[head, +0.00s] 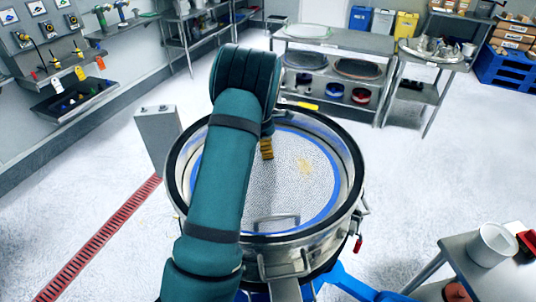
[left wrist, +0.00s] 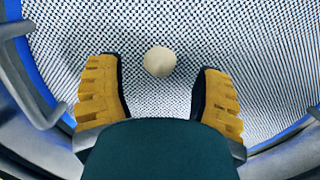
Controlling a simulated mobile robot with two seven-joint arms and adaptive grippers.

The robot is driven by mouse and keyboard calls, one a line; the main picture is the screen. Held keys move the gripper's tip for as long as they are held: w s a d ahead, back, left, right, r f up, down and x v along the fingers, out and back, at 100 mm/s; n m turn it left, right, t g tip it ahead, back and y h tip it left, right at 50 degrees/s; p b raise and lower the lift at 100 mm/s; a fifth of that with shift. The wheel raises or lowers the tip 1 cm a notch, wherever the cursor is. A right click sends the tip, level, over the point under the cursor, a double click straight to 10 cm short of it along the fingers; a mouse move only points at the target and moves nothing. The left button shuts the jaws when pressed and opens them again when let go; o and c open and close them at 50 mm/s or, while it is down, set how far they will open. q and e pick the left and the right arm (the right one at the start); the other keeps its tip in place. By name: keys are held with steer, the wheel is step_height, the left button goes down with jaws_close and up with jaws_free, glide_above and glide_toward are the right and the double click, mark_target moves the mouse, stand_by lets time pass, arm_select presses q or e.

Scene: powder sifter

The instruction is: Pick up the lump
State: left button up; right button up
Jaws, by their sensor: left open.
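The lump (left wrist: 160,61) is a small pale, rounded ball on the sifter's mesh screen (left wrist: 275,50) in the left wrist view. My left gripper (left wrist: 158,70) is open, with one ribbed yellow finger on each side of the lump and a gap on both sides. In the head view my left arm reaches over the round metal sifter (head: 350,165), and a yellow fingertip of the left gripper (head: 266,149) shows just above the screen. My right gripper is not in view.
The raised rim rings the gripper. A side table with a white pot (head: 491,245) stands at lower right.

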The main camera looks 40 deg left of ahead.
arm_select(q)
step_height(320, 180, down, 2)
steer(key=shift+w+d+f, duration=0.1)
steer(key=shift+w, duration=0.05)
steer(key=c, duration=0.9)
steer(key=shift+c, duration=0.2)
